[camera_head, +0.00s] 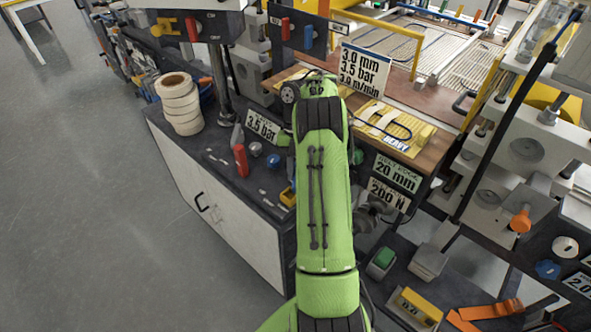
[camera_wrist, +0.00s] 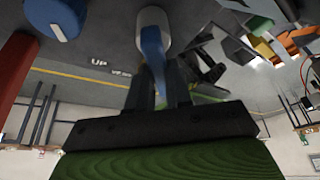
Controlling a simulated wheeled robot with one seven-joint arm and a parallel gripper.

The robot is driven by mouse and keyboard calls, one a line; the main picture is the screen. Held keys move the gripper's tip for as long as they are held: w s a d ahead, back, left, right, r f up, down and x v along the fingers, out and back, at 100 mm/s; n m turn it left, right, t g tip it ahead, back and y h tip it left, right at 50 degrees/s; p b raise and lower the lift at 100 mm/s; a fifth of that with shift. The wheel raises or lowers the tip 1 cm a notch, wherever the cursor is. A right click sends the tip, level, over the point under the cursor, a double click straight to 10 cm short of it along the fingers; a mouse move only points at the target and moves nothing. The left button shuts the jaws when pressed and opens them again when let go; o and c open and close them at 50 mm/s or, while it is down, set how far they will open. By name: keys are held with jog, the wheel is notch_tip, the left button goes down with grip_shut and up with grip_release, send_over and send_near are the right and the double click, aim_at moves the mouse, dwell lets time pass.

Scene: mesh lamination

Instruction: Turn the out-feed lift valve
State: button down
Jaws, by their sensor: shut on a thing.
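In the wrist view a blue valve handle (camera_wrist: 152,42) with a rounded pale end stands between the two dark fingers of my gripper (camera_wrist: 158,84). The fingers are shut on it. A white "UP" label (camera_wrist: 98,62) is on the dark panel beside it, with smaller print that I cannot read. I cannot tell the handle's exact angle. In the head view my green arm reaches up to the machine's front, and its end hides the fingers and the held handle.
A blue knob (camera_wrist: 55,18) and a red part (camera_wrist: 14,75) are close on the left in the wrist view. Floor (camera_head: 90,200) at left is clear.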

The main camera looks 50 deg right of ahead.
jog(key=shift+s+f, duration=0.1)
jog(key=shift+f, duration=0.05)
jog(key=c, duration=1)
grip_release()
jog(key=shift+c, duration=0.2)
notch_tip(320, 180, up, 10)
jog(key=p, duration=0.4)
jog(key=shift+p, duration=0.4)
